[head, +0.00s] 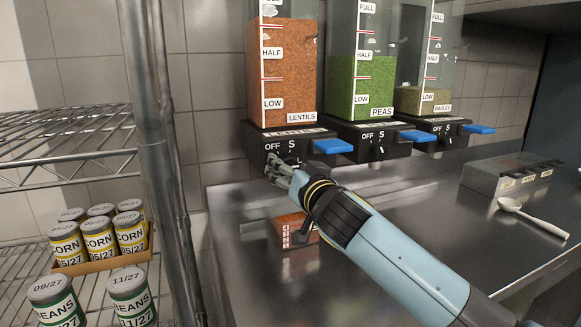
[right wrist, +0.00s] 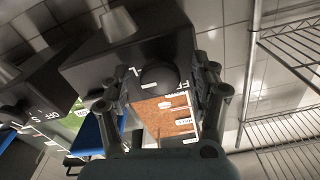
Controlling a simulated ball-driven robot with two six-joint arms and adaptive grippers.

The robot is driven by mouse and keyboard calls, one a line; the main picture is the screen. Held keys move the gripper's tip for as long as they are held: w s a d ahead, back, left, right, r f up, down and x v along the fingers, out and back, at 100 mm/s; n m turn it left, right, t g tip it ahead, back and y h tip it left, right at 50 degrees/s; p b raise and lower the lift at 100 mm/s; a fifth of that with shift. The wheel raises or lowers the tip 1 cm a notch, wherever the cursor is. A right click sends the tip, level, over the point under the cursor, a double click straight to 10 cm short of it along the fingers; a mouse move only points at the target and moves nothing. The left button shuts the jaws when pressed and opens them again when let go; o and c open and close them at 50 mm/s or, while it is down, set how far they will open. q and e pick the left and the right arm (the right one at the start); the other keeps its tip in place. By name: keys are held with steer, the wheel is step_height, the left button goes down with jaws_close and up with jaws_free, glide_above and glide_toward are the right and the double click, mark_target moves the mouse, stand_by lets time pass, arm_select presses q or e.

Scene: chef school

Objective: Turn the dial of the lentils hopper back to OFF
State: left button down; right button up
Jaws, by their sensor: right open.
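The lentils hopper (head: 288,75) is the leftmost of the hoppers in the head view, filled with orange lentils to above HALF. Its black base (head: 262,143) carries the marks OFF and S and a blue lever (head: 332,146). My right gripper (head: 272,172) is at the base front and covers most of the dial in the head view. In the right wrist view the round black dial (right wrist: 158,77) with a white line lies between the two open fingers. The gripper looks not closed on it. The dial's exact setting is unclear. My left gripper is not in view.
The peas hopper (head: 374,85) and the barley hopper (head: 422,100) stand to the right. An orange-filled container (head: 302,236) sits on the steel counter (head: 400,190) below. A wire shelf (head: 70,150) with cans stands left, behind a metal post (head: 158,130). A spoon (head: 530,217) lies right.

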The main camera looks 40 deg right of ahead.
steer(key=c, duration=1.2)
steer(key=shift+o, duration=0.2)
steer(key=shift+d+r+n+p, duration=0.1)
steer(key=shift+n+p, duration=2.3)
steer(key=shift+n, duration=9.5)
